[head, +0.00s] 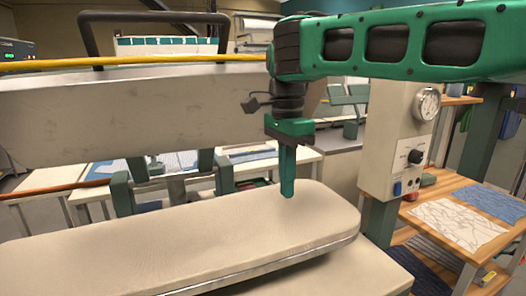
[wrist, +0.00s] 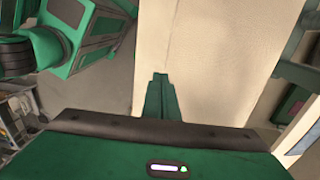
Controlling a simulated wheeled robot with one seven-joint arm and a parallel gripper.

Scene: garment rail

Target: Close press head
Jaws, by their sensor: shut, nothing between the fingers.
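The press head (head: 130,110) is a long pale plate, raised at the left of the head view with a wide gap below it. A dark bar handle (head: 150,16) stands on its top. The padded lower board (head: 180,235) lies below. My gripper (head: 287,192) points down at the head's right end, with its tips over the lower board. Whether the tips touch the padding I cannot tell. In the wrist view the green fingers (wrist: 160,80) are together and empty, in front of a pale surface (wrist: 220,50). The handle is not visible there.
A control box (head: 398,140) with a gauge and knob stands right of the board. A wooden table (head: 425,232) with cloth pieces is at the right. A yellow hose (head: 180,60) runs along the head's top. Green supports (head: 122,192) stand behind the board.

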